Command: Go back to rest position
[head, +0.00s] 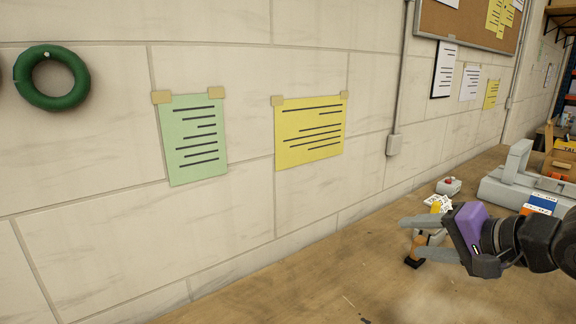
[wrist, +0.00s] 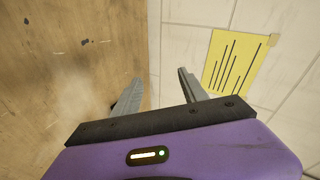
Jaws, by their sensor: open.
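My gripper (head: 408,238) is at the lower right in the head view, with its purple body and grey fingers pointing left over the wooden workbench. The fingers stand apart with nothing visible between them. In the wrist view my gripper (wrist: 158,88) also shows open and empty, with the bench top on the left and the wall on the right. The wooden workbench (head: 300,290) runs along the wall in the head view.
Behind my fingers stand a small object with an orange part and black base (head: 414,262) and yellow-and-white items (head: 440,203). A grey device (head: 505,185) and a small box with a red button (head: 449,186) stand farther back. The left bench is clear.

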